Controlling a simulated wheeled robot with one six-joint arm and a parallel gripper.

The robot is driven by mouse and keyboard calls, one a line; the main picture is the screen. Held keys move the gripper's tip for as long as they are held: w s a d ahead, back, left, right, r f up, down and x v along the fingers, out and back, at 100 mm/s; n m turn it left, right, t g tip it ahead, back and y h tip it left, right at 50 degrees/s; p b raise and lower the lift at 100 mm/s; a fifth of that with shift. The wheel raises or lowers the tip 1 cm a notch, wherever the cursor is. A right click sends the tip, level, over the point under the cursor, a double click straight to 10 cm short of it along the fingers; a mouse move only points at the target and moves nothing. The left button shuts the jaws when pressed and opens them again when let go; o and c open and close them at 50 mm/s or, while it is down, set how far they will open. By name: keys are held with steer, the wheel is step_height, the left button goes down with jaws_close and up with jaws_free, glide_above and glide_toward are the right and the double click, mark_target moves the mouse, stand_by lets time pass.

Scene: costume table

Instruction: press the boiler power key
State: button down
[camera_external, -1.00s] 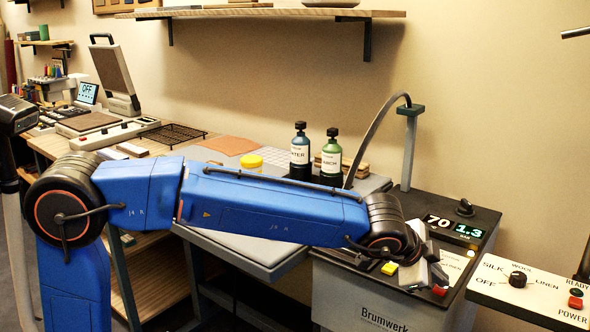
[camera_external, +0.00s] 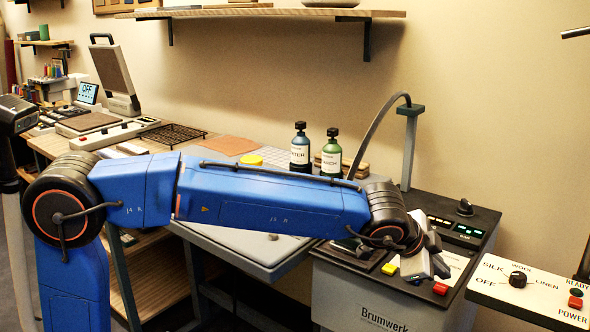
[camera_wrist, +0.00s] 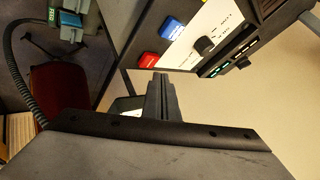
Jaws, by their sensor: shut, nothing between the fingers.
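The boiler (camera_external: 375,300), a grey cabinet marked Brumwerk, stands at the lower right of the outside view. A red key (camera_external: 440,289) sits at its front right top edge; the key (camera_wrist: 149,60) also shows in the wrist view, beside a blue key (camera_wrist: 172,27). My gripper (camera_external: 441,271) is shut and empty, close above and behind the red key. In the wrist view my gripper's fingertips (camera_wrist: 161,78) point just beside it; I cannot tell whether they touch. The boiler displays (camera_external: 457,230) show only short dashes. Key lettering is not readable.
A yellow key (camera_external: 389,268) is left of my gripper. A separate white panel (camera_external: 525,283) at the right has a fabric dial and its own red power button (camera_external: 575,302). Two bottles (camera_external: 331,153) stand on the board behind my arm. A hose arches behind the boiler.

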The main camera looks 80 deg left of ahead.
mark_target(434, 293)
step_height(434, 293, up, 6)
steer(key=shift+f, duration=0.1)
stand_by(0.5)
steer(key=s+d+f+n+g+h, duration=0.1)
steer(key=s+d+f, duration=0.15)
steer(key=s, duration=1.15)
steer(key=s+d+f+n+g, duration=0.15)
steer(key=s+f, duration=0.25)
steer(key=s, duration=1)
steer(key=s+d+f, duration=0.1)
steer(key=s+f, duration=0.4)
steer(key=s, duration=0.3)
steer(key=s+d+f+n+g+h, duration=0.1)
steer(key=s+d+f, duration=0.1)
steer(key=s+f, duration=0.3)
steer(key=s+d+f+n+h, duration=0.1)
steer(key=s+f, duration=0.4)
steer(key=s, duration=0.7)
steer(key=shift+d+f, duration=0.25)
steer(key=shift+f, duration=0.05)
